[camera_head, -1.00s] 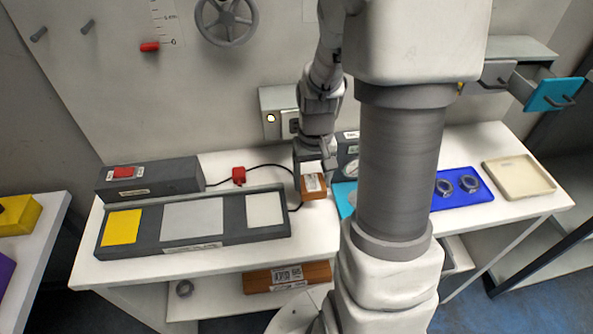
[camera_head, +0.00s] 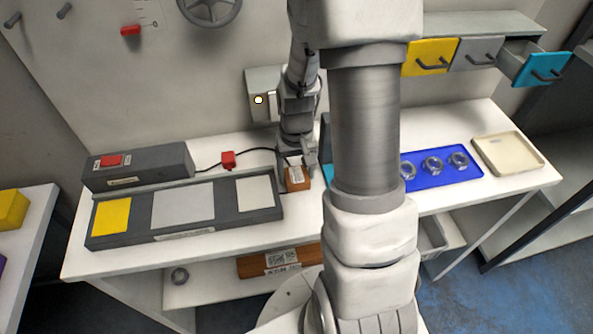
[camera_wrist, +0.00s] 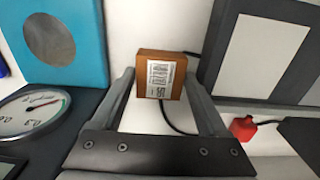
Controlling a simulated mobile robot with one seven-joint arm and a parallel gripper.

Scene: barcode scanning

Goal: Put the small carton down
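The small carton (camera_head: 297,178) is a brown box with a white barcode label. It is between the fingers of my gripper (camera_head: 298,166), low over the white table right of the grey tray; whether its underside touches the table is unclear. In the wrist view the carton (camera_wrist: 162,75) sits at the fingertips, label facing the camera. My gripper (camera_wrist: 160,85) appears shut on it, one finger at each side.
The grey tray (camera_head: 185,232) holds yellow, grey and white panels. A teal block (camera_wrist: 65,40) and dial gauge (camera_wrist: 30,113) stand near. A blue mat (camera_head: 435,176) and beige tray (camera_head: 508,153) are right.

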